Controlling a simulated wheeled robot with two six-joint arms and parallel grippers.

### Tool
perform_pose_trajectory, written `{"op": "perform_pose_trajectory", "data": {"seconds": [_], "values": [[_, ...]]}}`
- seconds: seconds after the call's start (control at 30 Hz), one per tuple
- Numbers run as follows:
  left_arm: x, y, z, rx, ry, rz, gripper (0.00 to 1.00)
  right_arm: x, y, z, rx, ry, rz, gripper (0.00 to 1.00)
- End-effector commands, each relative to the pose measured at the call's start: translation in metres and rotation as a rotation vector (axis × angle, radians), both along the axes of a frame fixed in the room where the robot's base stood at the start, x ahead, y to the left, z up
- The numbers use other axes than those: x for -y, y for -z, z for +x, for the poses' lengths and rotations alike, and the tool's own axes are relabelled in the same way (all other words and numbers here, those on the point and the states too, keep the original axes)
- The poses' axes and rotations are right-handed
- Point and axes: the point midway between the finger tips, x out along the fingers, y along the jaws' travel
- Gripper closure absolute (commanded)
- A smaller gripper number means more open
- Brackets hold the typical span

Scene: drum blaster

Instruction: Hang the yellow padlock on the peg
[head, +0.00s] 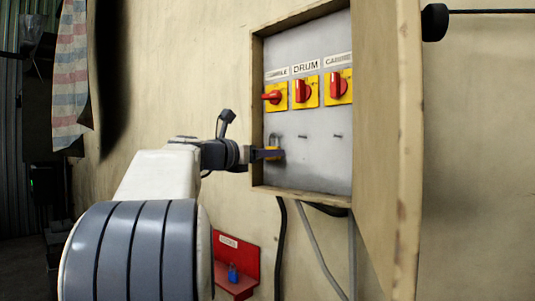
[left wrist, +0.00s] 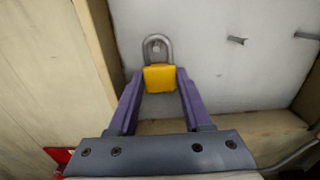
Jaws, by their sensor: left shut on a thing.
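The yellow padlock (left wrist: 159,79) is upright between the two fingers of my left gripper (left wrist: 160,88), with its grey shackle upward. In the head view, my left gripper (head: 271,153) reaches into the open cabinet and is shut on the padlock's body. The shackle is in front of the grey panel below the left switch. A small end, seemingly the left peg (left wrist: 157,47), shows inside the shackle loop. I cannot tell whether the shackle rests on it. Two other pegs (head: 303,136) (head: 338,136) stick out bare to the right. My right gripper is out of view.
The cabinet (head: 259,100) has a wooden frame, and its door (head: 385,140) stands open at right. Three red-on-yellow rotary switches (head: 304,91) sit above the pegs. A red holder (head: 238,262) with a blue padlock (head: 233,273) is below. Cables hang under the cabinet.

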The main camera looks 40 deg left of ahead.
Motion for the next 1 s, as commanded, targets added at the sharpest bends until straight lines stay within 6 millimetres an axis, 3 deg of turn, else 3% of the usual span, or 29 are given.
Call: {"op": "perform_pose_trajectory", "data": {"seconds": [0.17, 0.2, 0.3, 0.67, 0.77, 1.0], "values": [[0.000, -0.001, 0.000, 0.001, 0.000, 0.000, 0.95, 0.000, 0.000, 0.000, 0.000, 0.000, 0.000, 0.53], [0.000, -0.001, 0.000, 0.001, 0.000, 0.000, 0.47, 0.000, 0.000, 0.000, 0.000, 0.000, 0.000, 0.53], [0.000, -0.001, 0.000, 0.001, 0.000, 0.000, 0.16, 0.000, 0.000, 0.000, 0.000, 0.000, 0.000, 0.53], [-0.001, 0.001, -0.004, 0.000, -0.002, 0.000, 0.16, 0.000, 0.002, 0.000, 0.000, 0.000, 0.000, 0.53], [-0.002, 0.002, -0.016, 0.001, -0.004, 0.002, 0.16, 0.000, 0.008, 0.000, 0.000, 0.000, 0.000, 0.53], [-0.007, 0.003, -0.064, 0.001, -0.007, 0.003, 0.16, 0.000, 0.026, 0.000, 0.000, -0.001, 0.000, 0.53]]}}
